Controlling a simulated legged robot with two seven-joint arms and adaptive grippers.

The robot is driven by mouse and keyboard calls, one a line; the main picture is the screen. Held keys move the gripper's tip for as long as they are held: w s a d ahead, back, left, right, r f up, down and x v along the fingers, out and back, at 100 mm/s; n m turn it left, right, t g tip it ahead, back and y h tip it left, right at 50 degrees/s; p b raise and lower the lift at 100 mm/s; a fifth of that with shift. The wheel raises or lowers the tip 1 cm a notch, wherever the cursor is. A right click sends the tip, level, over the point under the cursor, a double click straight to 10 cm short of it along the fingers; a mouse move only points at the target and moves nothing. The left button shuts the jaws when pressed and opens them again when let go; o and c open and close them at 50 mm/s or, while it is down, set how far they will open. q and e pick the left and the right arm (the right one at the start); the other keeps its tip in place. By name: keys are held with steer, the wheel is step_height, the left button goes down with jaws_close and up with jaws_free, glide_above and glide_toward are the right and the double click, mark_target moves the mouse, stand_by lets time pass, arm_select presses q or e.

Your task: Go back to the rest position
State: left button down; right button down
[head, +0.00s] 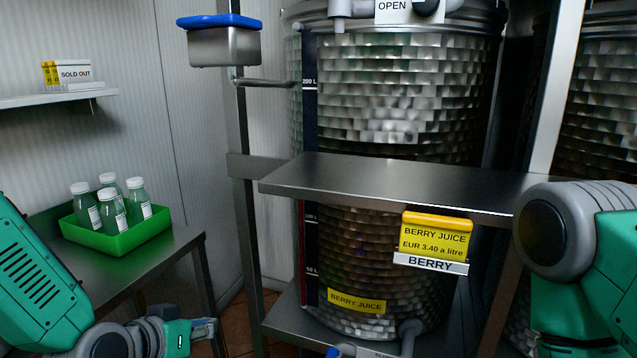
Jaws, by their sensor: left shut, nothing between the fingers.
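My left gripper (207,329) is at the bottom of the head view, left of centre. It is shut and empty, in front of the side table (175,257), touching nothing that I can see. My right arm shows at the right edge, but its gripper is out of the picture.
A green tray (118,243) with several green bottles stands on the side table. A large metal tank (400,95) labelled berry juice stands behind a steel shelf (400,183). A blue-lidded metal box (223,42) hangs upper left of the tank. The steel shelf is bare.

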arm_select(q)
steer(key=s+a+f+g+y, duration=0.1)
steer(key=s+a+f+g, duration=0.15)
steer(key=s+f, duration=0.5)
steer(key=s+a+f+g+y, duration=0.1)
steer(key=s+f+g, duration=0.2)
steer(key=s+f, duration=0.45)
steer(key=s+a+f+g+y, duration=0.1)
steer(key=s+a+f+g, duration=0.1)
steer(key=s, duration=0.5)
steer(key=s+a+f+n+g+y, duration=0.1)
steer(key=s+a+f+g, duration=0.1)
steer(key=s+f, duration=0.3)
steer(key=s+a, duration=0.1)
steer(key=s, duration=0.2)
steer(key=shift+s+a+f, duration=0.15)
steer(key=shift+s+f, duration=0.1)
steer(key=shift+f, duration=0.05)
